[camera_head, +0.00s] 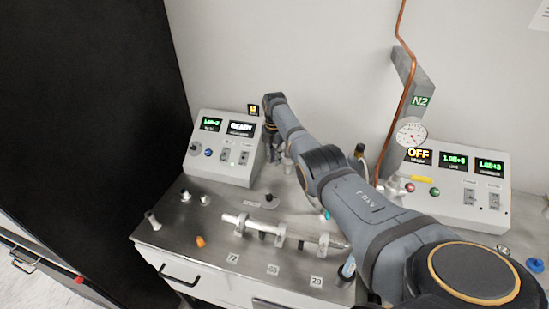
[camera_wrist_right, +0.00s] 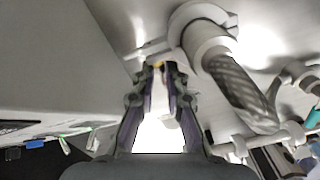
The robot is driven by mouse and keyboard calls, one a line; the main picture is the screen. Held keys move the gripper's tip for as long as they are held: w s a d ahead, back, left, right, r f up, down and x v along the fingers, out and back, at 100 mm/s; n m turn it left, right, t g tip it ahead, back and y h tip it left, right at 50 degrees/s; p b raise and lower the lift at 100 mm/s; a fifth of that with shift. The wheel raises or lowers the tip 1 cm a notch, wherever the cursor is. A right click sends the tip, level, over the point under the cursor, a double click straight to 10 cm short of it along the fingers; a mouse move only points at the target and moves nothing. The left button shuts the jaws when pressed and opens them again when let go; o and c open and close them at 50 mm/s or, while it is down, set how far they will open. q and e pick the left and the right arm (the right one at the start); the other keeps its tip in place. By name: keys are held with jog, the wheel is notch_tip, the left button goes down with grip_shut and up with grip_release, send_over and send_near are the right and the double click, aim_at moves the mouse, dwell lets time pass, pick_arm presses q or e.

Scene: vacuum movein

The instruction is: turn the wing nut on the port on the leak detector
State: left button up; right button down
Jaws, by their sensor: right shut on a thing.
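The leak detector (camera_head: 225,147) is the grey console at the left back of the bench, with a green number display and a lit READY display. My right arm reaches across to its right side, and my right gripper (camera_head: 271,152) points down there. In the right wrist view my right gripper (camera_wrist_right: 160,74) has its fingertips closed together on a small part, the wing nut (camera_wrist_right: 157,66), mostly hidden by the fingers. Right beside it is the port's pale clamp ring (camera_wrist_right: 197,14), with a braided hose (camera_wrist_right: 240,90) joined to it. My left gripper is out of view.
A second console (camera_head: 455,185) with an OFF display stands at right, below a gauge (camera_head: 410,133) and copper pipe (camera_head: 402,25). A rod (camera_head: 262,229) lies in holders on the bench. An orange piece (camera_head: 201,242) sits in front.

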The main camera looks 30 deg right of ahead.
jog(key=shift+d, duration=0.1)
dwell(0.8)
jog(key=c, duration=1.4)
grip_release()
jog(key=shift+s, duration=0.1)
jog(key=shift+o, duration=0.2)
notch_tip(320, 180, up, 12)
